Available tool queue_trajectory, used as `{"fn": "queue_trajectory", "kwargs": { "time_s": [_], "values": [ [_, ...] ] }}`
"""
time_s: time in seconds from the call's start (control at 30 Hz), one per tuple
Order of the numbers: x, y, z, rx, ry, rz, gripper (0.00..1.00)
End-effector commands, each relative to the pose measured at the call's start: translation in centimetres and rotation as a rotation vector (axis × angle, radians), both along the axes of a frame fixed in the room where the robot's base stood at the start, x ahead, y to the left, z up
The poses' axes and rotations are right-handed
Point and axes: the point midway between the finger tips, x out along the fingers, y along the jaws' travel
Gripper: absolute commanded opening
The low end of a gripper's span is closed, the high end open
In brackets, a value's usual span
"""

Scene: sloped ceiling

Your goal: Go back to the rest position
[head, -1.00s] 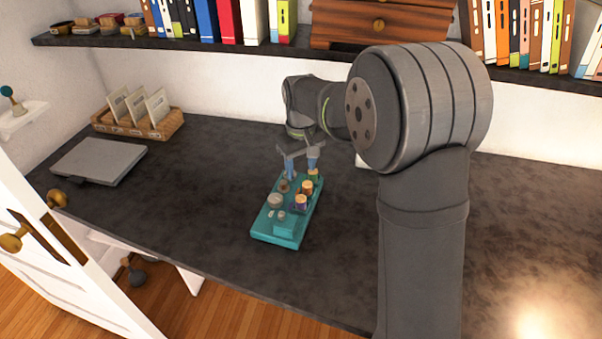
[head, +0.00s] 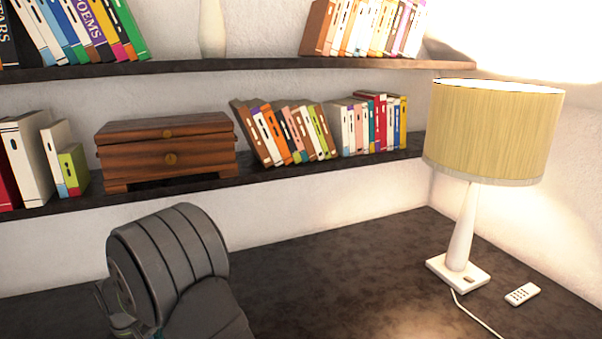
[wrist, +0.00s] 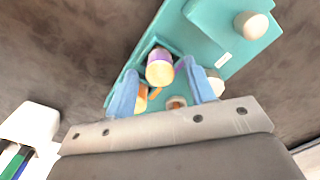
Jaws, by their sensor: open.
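My gripper (wrist: 160,68) shows in the wrist view with two blue fingers spread apart. It is open. A teal board (wrist: 215,45) lies on the dark desk beyond the fingers. A yellow and purple cylinder (wrist: 160,70) shows between the fingers in the picture, with no finger clearly closed on it. Orange and brown small pieces show low between the fingers, partly hidden by my gripper. A pale round knob (wrist: 252,25) stands on the board's raised part. In the head view now, neither the board nor my gripper shows, only part of my arm at lower left.
The dark desk (head: 330,265) is bare in the middle. A lamp (head: 460,225) and a white remote (head: 522,293) stand at its right. Above the desk, a shelf (head: 285,174) holds a wooden box (head: 168,150) and several books. A second shelf runs above it.

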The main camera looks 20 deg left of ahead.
Motion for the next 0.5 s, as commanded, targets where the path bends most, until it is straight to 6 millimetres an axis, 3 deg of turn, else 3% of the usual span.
{"fn": "queue_trajectory", "kwargs": {
  "time_s": [0.07,0.23,0.5],
  "values": [
    [0.0,-0.1,-1.6,-0.003,0.001,0.000,0.50],
    [0.0,0.1,1.2,0.004,-0.001,0.000,0.50],
    [0.0,0.0,2.5,0.001,0.000,0.000,0.50]
  ]
}}
